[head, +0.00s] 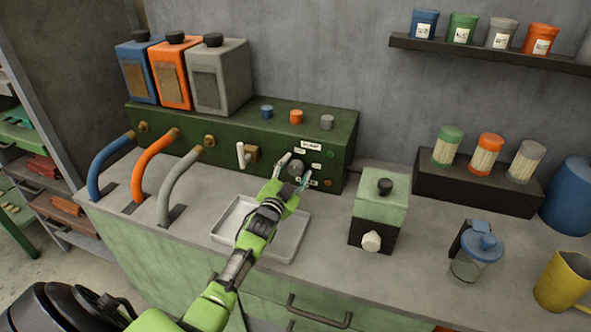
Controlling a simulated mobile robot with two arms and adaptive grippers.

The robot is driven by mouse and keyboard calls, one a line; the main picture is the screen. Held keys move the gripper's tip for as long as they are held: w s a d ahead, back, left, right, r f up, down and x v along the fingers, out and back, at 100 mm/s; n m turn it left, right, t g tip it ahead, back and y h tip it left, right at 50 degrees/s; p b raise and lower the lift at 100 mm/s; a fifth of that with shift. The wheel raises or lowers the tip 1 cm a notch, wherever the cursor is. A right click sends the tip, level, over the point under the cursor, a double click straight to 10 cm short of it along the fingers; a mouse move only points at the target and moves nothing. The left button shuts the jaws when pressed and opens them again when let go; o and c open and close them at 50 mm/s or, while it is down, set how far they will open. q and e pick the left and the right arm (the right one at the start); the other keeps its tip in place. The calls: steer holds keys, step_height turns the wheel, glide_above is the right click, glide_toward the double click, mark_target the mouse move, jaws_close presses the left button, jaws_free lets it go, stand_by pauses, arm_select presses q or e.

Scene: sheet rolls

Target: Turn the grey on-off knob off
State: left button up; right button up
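The grey knob (296,168) is on the front panel of the long green machine (225,150), below a white label (311,146). In the head view my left gripper (294,171) reaches up to this panel. Its two fingers are spread apart, one on the upper left and one on the lower right of the knob. I cannot tell whether they touch it. The knob's lower part and its pointing direction are partly hidden by the gripper. My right gripper is not in view.
A shallow grey tray (291,241) lies under my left arm. A white-handled tap (245,154) is left of the knob. A green box with a white knob (380,213) stands to the right, then a blue-lidded jar (477,252) and a yellow mug (563,280).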

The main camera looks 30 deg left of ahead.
arm_select(q)
steer(key=shift+s, duration=0.1)
steer(key=v, duration=0.7)
steer(key=shift+s, duration=0.15)
stand_by(0.6)
